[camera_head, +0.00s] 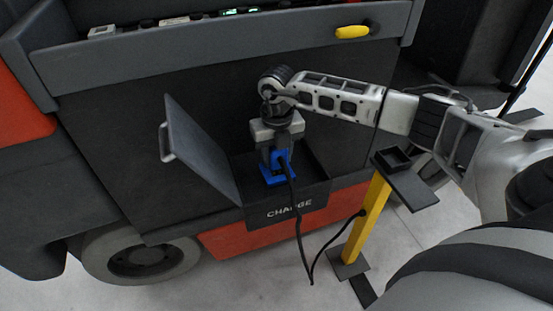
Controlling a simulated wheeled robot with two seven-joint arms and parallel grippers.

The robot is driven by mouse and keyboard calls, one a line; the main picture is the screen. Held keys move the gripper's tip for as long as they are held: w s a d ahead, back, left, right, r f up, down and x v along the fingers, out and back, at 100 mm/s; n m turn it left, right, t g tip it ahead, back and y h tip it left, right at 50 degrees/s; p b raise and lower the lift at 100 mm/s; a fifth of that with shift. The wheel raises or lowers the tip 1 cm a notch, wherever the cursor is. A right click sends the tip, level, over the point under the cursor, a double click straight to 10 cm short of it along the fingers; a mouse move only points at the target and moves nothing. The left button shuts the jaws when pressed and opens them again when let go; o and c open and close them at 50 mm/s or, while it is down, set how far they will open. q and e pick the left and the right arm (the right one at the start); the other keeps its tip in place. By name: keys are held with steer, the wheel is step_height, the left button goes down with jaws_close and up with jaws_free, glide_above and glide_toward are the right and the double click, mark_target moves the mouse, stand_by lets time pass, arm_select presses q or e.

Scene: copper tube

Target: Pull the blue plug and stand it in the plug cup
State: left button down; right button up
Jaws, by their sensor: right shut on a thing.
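The blue plug (277,170) is at the open charge box, with a black cable running from it down toward the floor. My right gripper (273,150) reaches down from above and is shut on the plug. I cannot tell whether the plug is still seated in its socket, as the gripper and plug hide it. The plug cup (394,158) is a black square cup on a dark plate on top of a yellow post, to the right of the charge box. It looks empty. My left gripper is not in view.
The charge box (291,209) is marked CHARGE, and its grey door (204,148) with a handle stands open at the left. A yellow handle (352,32) is on the vehicle above. The cable (299,235) hangs in a loop near the yellow post (367,217).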

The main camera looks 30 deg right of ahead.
steer(key=shift+r+p, duration=1.5)
steer(key=shift+r, duration=0.6)
